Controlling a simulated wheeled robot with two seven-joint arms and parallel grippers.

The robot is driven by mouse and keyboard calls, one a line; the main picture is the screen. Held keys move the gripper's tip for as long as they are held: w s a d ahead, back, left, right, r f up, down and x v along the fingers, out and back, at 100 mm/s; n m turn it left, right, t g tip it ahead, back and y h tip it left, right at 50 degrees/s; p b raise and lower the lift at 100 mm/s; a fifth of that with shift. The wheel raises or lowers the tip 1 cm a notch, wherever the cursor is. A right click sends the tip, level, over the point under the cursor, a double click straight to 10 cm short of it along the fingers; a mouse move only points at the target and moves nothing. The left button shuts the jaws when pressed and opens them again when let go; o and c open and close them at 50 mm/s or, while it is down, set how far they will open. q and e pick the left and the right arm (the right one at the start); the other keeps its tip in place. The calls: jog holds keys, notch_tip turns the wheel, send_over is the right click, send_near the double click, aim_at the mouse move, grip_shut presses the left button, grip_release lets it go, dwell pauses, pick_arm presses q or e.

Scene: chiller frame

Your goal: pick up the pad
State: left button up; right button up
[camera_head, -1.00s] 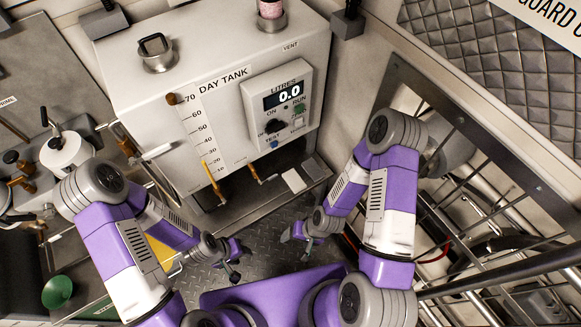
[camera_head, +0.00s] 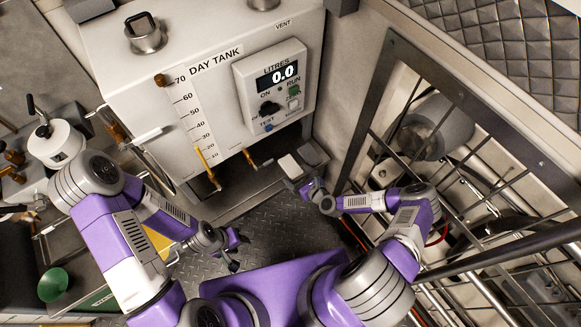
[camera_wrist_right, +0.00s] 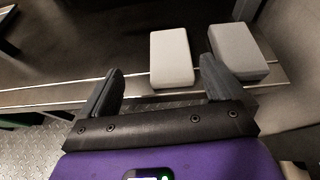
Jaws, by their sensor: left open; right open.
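A white pad (camera_head: 289,166) lies on the metal ledge below the tank in the head view. It also shows in the right wrist view (camera_wrist_right: 172,57). A greyer block (camera_head: 312,154) lies just right of it, also in the right wrist view (camera_wrist_right: 238,50). I cannot tell from looks alone which is the task's pad. My right gripper (camera_head: 307,186) is open and empty at the ledge, close to the white pad. In the wrist view its fingers (camera_wrist_right: 161,67) point towards the white pad, which is nearer the right finger. My left gripper (camera_head: 238,252) is open over the floor.
A metal rail frame (camera_head: 450,130) closes the right side. A green funnel (camera_head: 53,285) is at the lower left. The chequered floor (camera_head: 275,220) is clear between my arms.

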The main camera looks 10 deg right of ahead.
aim_at(290, 164)
jog(key=shift+w+d+f+m, duration=0.2)
jog(key=shift+w+d+m, duration=0.05)
jog(key=shift+m, duration=0.15)
jog(key=x, duration=0.2)
jog(key=b+x, duration=0.1)
jog(key=x, duration=0.1)
jog(key=b+x, duration=0.1)
jog(key=x, duration=0.2)
jog(key=shift+w+d, duration=0.25)
jog(key=shift+d, duration=0.05)
jog(key=c, duration=1)
